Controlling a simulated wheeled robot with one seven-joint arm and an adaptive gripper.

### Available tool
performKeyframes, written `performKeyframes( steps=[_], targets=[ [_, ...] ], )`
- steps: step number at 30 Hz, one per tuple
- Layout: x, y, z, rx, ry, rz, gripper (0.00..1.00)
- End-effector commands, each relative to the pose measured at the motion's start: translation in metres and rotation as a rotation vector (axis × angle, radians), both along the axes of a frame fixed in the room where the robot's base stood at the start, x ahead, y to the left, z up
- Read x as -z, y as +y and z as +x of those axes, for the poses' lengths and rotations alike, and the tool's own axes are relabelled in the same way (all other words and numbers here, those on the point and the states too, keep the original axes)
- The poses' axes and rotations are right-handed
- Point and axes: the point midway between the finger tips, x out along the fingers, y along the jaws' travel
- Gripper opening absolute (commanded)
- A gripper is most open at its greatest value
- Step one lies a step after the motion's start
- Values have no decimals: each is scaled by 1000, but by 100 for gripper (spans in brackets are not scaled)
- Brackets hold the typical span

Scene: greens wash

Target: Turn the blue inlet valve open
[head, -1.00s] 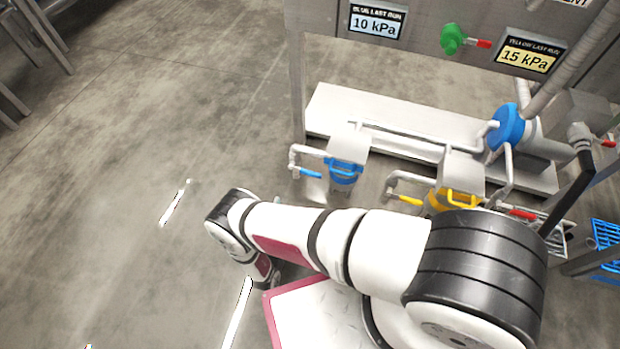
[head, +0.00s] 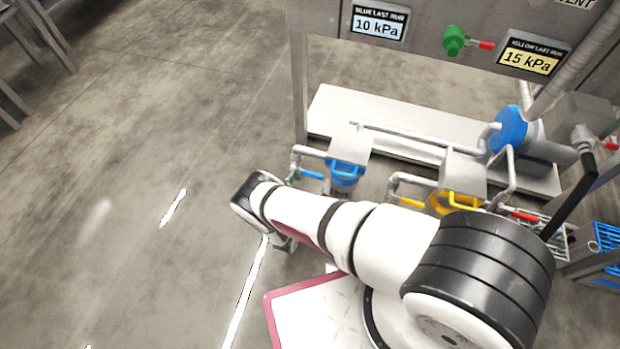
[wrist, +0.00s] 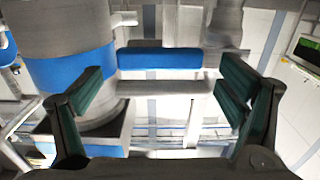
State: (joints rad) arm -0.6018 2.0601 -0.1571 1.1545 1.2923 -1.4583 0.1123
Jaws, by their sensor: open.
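The blue inlet valve handle (head: 312,174) is a short blue lever on the pale pipe left of the blue-banded canister (head: 344,176). In the wrist view the blue handle (wrist: 170,59) lies crosswise ahead, between the two fingers. My gripper (wrist: 172,92) is open, with one dark green-padded finger on each side. The handle looks a little beyond the fingertips; I cannot tell whether anything touches. The canister (wrist: 72,70) with its blue band stands close behind the left finger. In the head view my arm hides most of my gripper.
A yellow valve handle (head: 412,203) and yellow canister (head: 455,200) stand to the right. A red handle (head: 524,216) is further right. A blue pump (head: 508,130) sits on the white plinth (head: 420,125). Signs read 10 kPa (head: 377,23) and 15 kPa (head: 533,60). Open floor lies left.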

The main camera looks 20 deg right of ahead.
Motion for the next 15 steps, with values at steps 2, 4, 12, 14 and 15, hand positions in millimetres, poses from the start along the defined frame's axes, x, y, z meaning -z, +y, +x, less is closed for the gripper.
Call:
performKeyframes(
  steps=[2,4,12,14,15],
  targets=[
    [0,-2,3,0,0,0,88],
    [0,-3,4,0,0,0,88],
    [0,-3,4,0,0,0,79],
    [0,-3,4,0,0,0,66],
    [0,-3,4,0,0,0,57]
  ],
)
